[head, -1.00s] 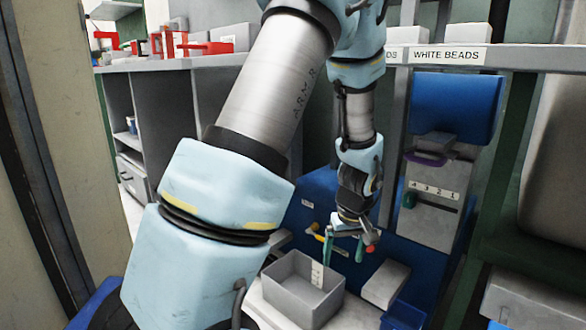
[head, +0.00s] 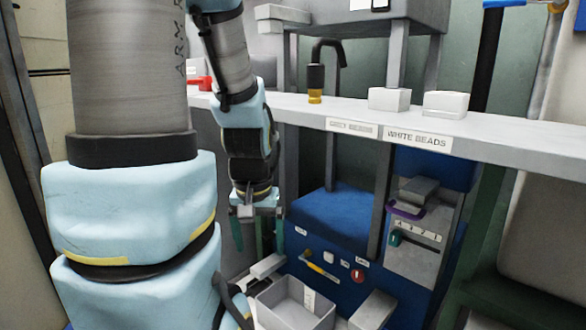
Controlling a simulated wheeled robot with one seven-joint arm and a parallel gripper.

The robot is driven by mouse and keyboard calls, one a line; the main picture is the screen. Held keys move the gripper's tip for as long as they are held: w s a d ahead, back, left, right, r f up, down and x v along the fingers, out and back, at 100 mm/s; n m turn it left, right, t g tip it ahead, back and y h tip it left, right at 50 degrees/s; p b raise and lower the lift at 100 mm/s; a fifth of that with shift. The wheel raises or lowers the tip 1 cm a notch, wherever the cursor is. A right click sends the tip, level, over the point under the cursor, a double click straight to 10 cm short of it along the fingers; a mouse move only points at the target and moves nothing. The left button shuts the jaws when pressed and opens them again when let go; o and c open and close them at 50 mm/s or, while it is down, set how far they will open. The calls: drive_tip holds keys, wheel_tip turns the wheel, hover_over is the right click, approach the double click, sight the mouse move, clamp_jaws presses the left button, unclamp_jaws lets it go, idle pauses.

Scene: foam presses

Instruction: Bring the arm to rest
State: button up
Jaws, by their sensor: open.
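My arm fills the left of the head view and bends down at the wrist. My gripper (head: 259,240) hangs below it, pointing down, with its two green fingers apart and nothing between them. It is in front of the blue press (head: 345,222), to the left of its panel. The grey open bin (head: 283,312) is below and to the right of the gripper, apart from it. My upper arm hides what lies behind it on the left.
A pale shelf (head: 500,143) with a "WHITE BEADS" label (head: 417,139) crosses behind, carrying white blocks (head: 445,103) and a black spout with a brass tip (head: 315,85). The blue panel has a red button (head: 358,276) and a yellow-handled lever (head: 322,270). A numbered teal selector (head: 396,240) is at right.

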wheel_tip(320, 180, up, 32)
drive_tip(key=p, duration=3)
drive_tip(key=shift+r+p, duration=0.2)
drive_tip(key=shift+p, duration=0.2)
